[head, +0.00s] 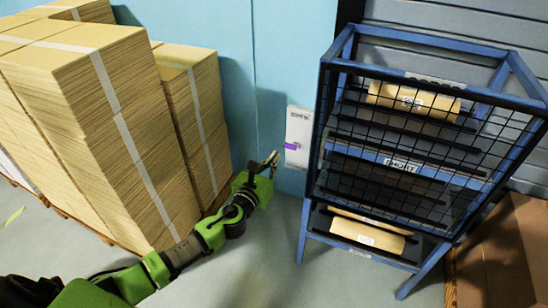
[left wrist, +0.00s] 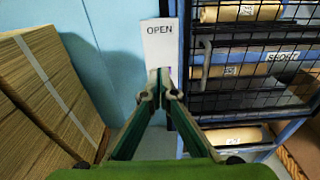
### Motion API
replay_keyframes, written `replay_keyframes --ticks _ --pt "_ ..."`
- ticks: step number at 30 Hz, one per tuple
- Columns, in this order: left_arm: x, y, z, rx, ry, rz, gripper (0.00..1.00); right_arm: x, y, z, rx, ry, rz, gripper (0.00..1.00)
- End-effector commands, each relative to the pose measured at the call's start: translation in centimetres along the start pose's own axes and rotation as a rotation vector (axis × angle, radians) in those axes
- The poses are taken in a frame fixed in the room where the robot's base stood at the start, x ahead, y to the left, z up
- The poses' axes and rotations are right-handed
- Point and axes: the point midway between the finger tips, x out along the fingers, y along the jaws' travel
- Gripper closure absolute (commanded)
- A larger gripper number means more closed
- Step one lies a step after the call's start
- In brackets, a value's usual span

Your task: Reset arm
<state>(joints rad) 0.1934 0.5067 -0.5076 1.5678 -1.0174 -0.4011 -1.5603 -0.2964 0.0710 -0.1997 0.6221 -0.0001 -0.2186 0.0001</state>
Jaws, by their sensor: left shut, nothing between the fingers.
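My left arm reaches in from the bottom left of the head view. Its green gripper (head: 270,163) is shut and empty, in front of the blue wall and left of the rack. In the left wrist view the fingertips (left wrist: 160,80) meet and overlap the lower part of a white panel (left wrist: 160,42) marked "OPEN". The panel also shows in the head view (head: 299,127), with a purple part (head: 291,146) on its face. Whether the fingertips touch the panel cannot be told. My right gripper is in neither view.
A blue rack (head: 328,110) with a black mesh front stands at right, holding kraft rolls (head: 412,101) on its shelves. Strapped stacks of tan sheets (head: 75,110) stand on pallets at left. A brown cardboard piece (head: 510,250) is at lower right. Grey floor (head: 250,265) is clear between.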

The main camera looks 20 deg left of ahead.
Motion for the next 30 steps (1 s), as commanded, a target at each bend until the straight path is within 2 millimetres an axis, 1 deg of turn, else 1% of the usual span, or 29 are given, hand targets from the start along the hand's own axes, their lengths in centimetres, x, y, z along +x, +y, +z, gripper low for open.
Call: replay_keyframes --ticks 1,4,13,15,17,20,21,23,24,26,27,29,30 --pt "0.0 0.0 0.0 0.0 0.001 0.0 1.0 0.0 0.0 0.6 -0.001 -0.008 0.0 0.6" --pt "0.0 0.0 0.0 0.0 0.001 0.0 1.0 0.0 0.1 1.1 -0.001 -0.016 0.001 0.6" --pt "0.0 0.0 -0.1 -0.001 0.002 0.0 1.0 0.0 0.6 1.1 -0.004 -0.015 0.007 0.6" --pt "-0.1 0.1 -1.0 -0.021 0.014 0.005 1.0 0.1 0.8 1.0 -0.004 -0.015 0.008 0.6" --pt "-0.2 0.5 -2.8 -0.067 0.042 0.015 1.0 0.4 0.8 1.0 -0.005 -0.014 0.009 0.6" --pt "-0.9 1.3 -7.9 -0.215 0.122 0.051 1.0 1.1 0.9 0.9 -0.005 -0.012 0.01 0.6" --pt "-1.5 1.8 -10.7 -0.297 0.164 0.076 1.0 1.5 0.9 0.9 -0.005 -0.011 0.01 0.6" --pt "-2.6 2.5 -15.1 -0.432 0.229 0.121 1.0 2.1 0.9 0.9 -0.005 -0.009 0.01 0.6" --pt "-3.5 2.8 -18.1 -0.527 0.271 0.156 1.0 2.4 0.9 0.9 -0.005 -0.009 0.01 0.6" --pt "-5.1 3.4 -22.4 -0.665 0.328 0.215 1.0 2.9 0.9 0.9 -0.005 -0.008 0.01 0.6" --pt "-6.3 3.6 -25.2 -0.757 0.364 0.259 1.0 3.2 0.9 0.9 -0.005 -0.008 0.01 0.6" --pt "-8.4 3.9 -29.4 -0.892 0.413 0.331 1.0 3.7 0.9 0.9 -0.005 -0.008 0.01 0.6" --pt "-9.9 4.0 -32.1 -0.981 0.443 0.382 1.0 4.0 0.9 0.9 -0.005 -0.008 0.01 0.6"
